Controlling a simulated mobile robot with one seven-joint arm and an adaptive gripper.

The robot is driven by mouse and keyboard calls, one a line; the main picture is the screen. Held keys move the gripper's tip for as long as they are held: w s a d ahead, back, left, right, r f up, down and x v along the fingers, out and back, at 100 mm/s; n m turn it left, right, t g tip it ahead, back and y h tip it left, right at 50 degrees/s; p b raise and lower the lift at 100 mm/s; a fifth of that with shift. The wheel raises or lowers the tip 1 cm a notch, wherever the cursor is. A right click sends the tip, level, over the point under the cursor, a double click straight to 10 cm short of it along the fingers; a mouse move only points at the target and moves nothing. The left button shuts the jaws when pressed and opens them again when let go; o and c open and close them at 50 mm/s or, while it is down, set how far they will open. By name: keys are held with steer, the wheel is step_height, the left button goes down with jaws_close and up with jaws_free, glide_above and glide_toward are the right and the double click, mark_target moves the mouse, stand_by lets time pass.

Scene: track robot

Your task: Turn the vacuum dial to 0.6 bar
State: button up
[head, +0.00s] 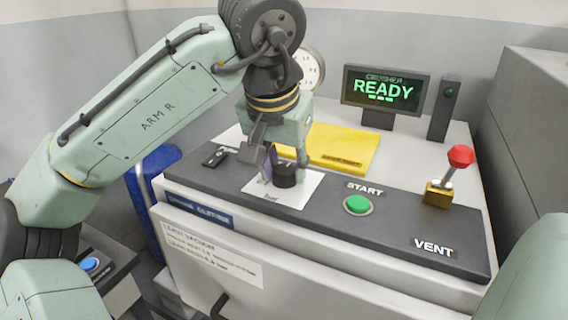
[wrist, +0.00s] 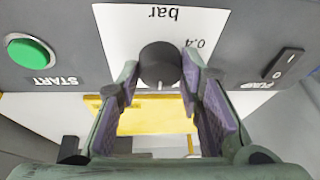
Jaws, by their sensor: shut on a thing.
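The vacuum dial (head: 288,174) is a dark round knob on a white scale card (head: 298,194) on the console's dark front panel. In the wrist view the dial (wrist: 160,62) shows a light pointer mark on its lower edge, in that view. The card reads "bar" and "0.4", both upside down there; 0.4 is right of the dial. Other scale marks are hidden or too small to read. My gripper (head: 280,172) reaches down over the dial and is shut on it. In the wrist view its purple-padded fingers (wrist: 160,75) stand on either side of the dial.
A green START button (head: 357,205) and a red-knobbed lever (head: 460,157) marked VENT are to the right. A PUMP switch (head: 215,157) is to the left. A yellow folder (head: 345,146) lies behind the dial. A screen (head: 385,90) reads READY. A grey cabinet (head: 530,120) stands at far right.

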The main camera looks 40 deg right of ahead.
steer(key=n+y, duration=0.1)
steer(key=n, duration=0.2)
steer(key=n+t+y+p, duration=0.1)
steer(key=n, duration=0.2)
steer(key=shift+s+d+t, duration=0.1)
steer(key=shift+d+t, duration=0.05)
steer(key=shift+t, duration=0.15)
steer(key=n+y, duration=0.1)
steer(key=n, duration=0.1)
steer(key=n+y, duration=0.1)
steer(key=n, duration=0.2)
steer(key=shift+d+n, duration=0.15)
steer(key=shift+n, duration=0.15)
stand_by(0.4)
steer(key=o, duration=1.1)
steer(key=shift+o, duration=0.2)
